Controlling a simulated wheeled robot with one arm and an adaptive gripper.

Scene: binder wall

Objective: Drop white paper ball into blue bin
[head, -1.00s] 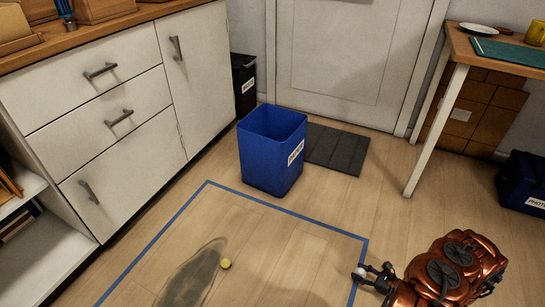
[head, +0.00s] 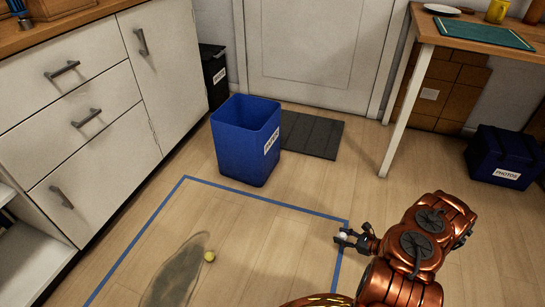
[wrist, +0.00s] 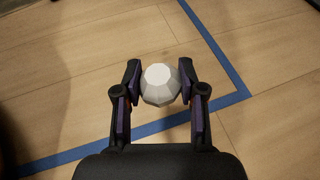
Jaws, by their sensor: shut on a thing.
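The white paper ball (wrist: 160,84) is faceted and sits between the two fingertips of my gripper (wrist: 160,88) in the wrist view. In the head view the ball (head: 343,236) shows small at the tip of my gripper (head: 347,240). My gripper is shut on it, above the floor near the corner of the blue tape line. The blue bin (head: 232,150) stands upright on the floor, up and to the left of my gripper, with an open top and a white label on its side. The two are well apart. The bin's bottom inside is hidden.
A yellow ball (head: 209,256) lies on the floor inside the blue tape outline (head: 270,202). A black bin (head: 212,75) stands by the white cabinet (head: 90,120). A grey mat (head: 312,135) lies behind the blue bin. A blue box (head: 503,157) labelled PHOTOS and a table (head: 440,30) are right.

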